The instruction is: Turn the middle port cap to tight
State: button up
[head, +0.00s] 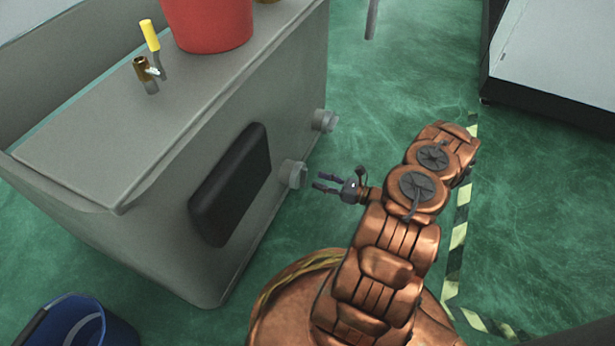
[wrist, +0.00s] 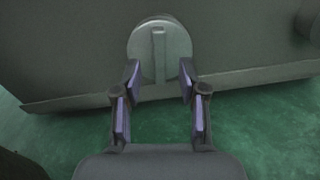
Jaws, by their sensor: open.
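A round grey port cap (head: 293,174) with a raised bar sticks out from the side of a grey tank (head: 240,130). In the wrist view this cap (wrist: 143,50) is straight ahead, its bar (wrist: 158,52) close to vertical. A second cap (head: 325,120) is farther along the same side; part of a round fitting (wrist: 312,22) shows at the right edge of the wrist view. I see no third cap, so I cannot confirm which is the middle one. My gripper (head: 317,182) is open and empty, facing the nearer cap with a gap. Its fingertips (wrist: 160,72) are on either side of the bar's line.
A black panel (head: 232,185) juts from the tank side, left of the nearer cap. A red bucket (head: 208,22) and a yellow-handled valve (head: 150,36) are on top. A blue bucket (head: 88,322) stands on the floor. Green floor (head: 370,110) is clear right of the tank.

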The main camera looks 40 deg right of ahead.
aim_at(301, 176)
jog(key=b+x, duration=0.1)
jog(key=x, duration=0.3)
jog(key=shift+w+a, duration=0.2)
jog(key=shift+w, duration=0.05)
grip_shut()
